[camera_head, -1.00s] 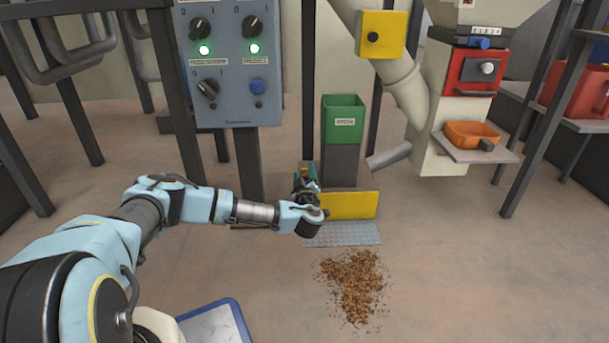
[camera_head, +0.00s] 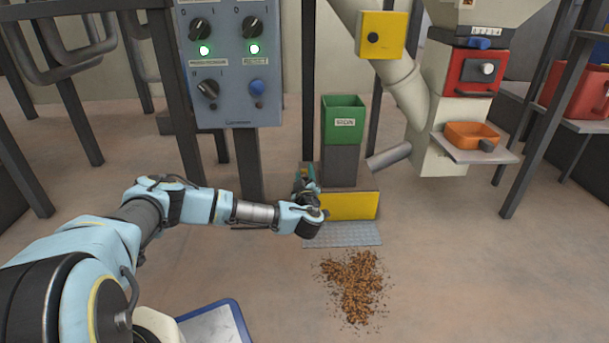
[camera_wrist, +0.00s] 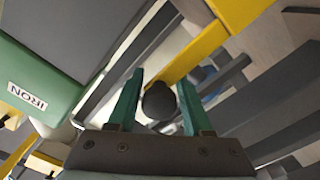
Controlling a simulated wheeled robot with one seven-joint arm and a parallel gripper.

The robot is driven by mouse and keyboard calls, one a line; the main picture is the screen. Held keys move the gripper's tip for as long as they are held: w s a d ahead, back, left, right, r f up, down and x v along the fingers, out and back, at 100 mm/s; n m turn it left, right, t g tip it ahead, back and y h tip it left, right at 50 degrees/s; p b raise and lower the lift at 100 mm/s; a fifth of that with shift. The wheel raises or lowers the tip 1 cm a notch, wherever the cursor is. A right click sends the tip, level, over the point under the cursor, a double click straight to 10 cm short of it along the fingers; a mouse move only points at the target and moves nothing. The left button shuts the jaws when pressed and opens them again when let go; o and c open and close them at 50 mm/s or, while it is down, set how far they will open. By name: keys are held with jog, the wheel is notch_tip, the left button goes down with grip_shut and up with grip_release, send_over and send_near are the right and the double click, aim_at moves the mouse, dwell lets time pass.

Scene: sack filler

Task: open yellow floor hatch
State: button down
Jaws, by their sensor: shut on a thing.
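The yellow floor hatch (camera_head: 350,207) shows in the head view as a yellow panel standing up from the floor, behind a grey metal plate (camera_head: 343,235). My gripper (camera_head: 306,178) is low by the panel's left end, mostly hidden by its own wrist. In the wrist view, my gripper's green fingers (camera_wrist: 158,100) are shut on a dark round knob (camera_wrist: 160,103). A yellow strip (camera_wrist: 192,55) runs close by the knob; I cannot tell how the two join.
A green bin marked IRON (camera_head: 343,118) stands on a dark post behind the panel. A grey control box (camera_head: 232,65) is at upper left. Brown spilled grain (camera_head: 352,283) lies in front of the plate. An orange scoop (camera_head: 470,134) rests on a shelf at right.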

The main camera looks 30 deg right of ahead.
jog(key=p, duration=0.1)
jog(key=r+p, duration=0.1)
jog(key=p, duration=0.1)
jog(key=r+p, duration=0.1)
jog(key=p, duration=0.1)
jog(key=shift+s+d+r, duration=0.15)
jog(key=shift+s+d, duration=0.1)
jog(key=shift+s, duration=0.05)
jog(key=r+p, duration=0.1)
jog(key=p, duration=0.1)
jog(key=shift+r+p, duration=0.2)
jog(key=shift+p, duration=0.15)
notch_tip(320, 180, up, 7)
jog(key=p, duration=0.7)
jog(key=shift+w, duration=0.1)
jog(key=c, duration=0.6)
grip_release()
jog(key=shift+f, duration=0.1)
jog(key=shift+o, duration=0.5)
jog(key=shift+w+a, duration=0.1)
